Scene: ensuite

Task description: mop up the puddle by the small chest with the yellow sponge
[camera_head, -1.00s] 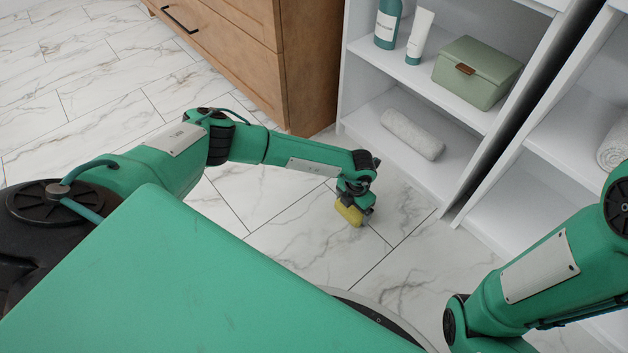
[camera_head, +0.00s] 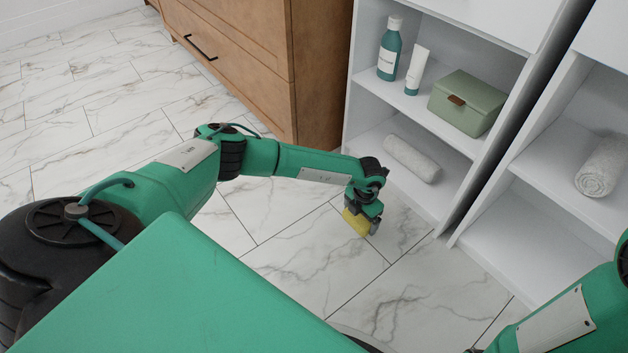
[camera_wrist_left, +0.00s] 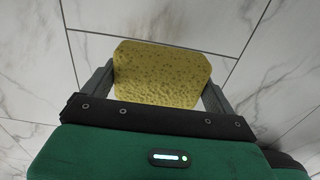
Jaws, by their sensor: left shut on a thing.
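The yellow sponge (camera_head: 355,221) is held between the fingers of my left gripper (camera_head: 361,217), just in front of the white shelf unit. In the left wrist view the sponge (camera_wrist_left: 160,74) fills the space between the two dark fingers of the left gripper (camera_wrist_left: 158,85), with marble floor behind it. I cannot tell whether the sponge touches the floor. No puddle can be made out on the floor in either view, and I cannot tell which piece is the small chest. My right arm shows at the lower right, but its gripper is out of view.
A wooden drawer unit (camera_head: 245,62) stands at the back. The white shelf unit (camera_head: 358,75) holds a teal bottle (camera_head: 390,50), a white tube (camera_head: 417,72), a green box (camera_head: 468,103) and a rolled towel (camera_head: 412,158). Another rolled towel (camera_head: 604,165) lies at right. The marble floor (camera_head: 85,110) at left is clear.

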